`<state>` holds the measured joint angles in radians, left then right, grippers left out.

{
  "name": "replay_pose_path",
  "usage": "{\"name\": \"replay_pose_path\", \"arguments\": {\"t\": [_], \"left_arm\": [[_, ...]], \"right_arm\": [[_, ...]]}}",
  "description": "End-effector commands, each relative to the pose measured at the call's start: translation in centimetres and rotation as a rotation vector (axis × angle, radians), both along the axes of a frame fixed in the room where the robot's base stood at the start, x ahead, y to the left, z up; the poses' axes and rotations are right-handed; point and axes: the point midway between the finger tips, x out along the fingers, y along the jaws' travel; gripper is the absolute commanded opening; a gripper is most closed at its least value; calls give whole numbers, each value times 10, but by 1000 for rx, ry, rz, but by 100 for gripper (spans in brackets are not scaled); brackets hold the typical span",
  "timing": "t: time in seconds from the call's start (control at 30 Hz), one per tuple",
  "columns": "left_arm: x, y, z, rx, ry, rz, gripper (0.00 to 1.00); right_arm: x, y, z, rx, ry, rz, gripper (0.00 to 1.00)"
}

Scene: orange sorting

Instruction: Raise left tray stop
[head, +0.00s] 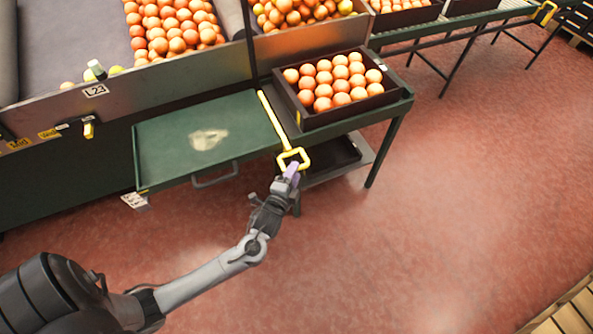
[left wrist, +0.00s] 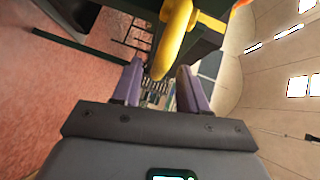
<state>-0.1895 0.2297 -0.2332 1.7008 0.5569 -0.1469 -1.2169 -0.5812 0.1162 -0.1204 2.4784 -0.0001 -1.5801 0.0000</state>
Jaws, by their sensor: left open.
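The yellow tray stop (head: 276,125) is a bar ending in a square loop handle, lying along the edge between the green tray surface (head: 165,150) and the crate stand. My left gripper (head: 291,168) is at the loop handle, at its near end. In the left wrist view the yellow handle (left wrist: 175,45) hangs down with its lower end between my two purple-grey fingers (left wrist: 156,85). The fingers are apart, with gaps beside the handle. Whether either finger touches it I cannot tell. My right gripper is not in view.
A dark crate of oranges (head: 375,88) stands on the green stand to the right of the stop. An empty dark crate (head: 335,158) sits on the shelf below. A sorting bin with oranges (head: 165,45) is behind. The red floor (head: 430,220) at right is clear.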

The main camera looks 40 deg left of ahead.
Motion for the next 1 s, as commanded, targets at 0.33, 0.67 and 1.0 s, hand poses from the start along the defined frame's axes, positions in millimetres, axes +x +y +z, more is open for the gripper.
{"name": "replay_pose_path", "arguments": {"t": [0.33,0.67,1.0], "left_arm": [[25,8,-4,0,0,0,43],[26,9,-4,0,1,0,37],[26,9,-4,0,1,0,0]], "right_arm": [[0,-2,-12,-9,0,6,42],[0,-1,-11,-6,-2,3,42],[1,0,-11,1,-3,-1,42]]}}
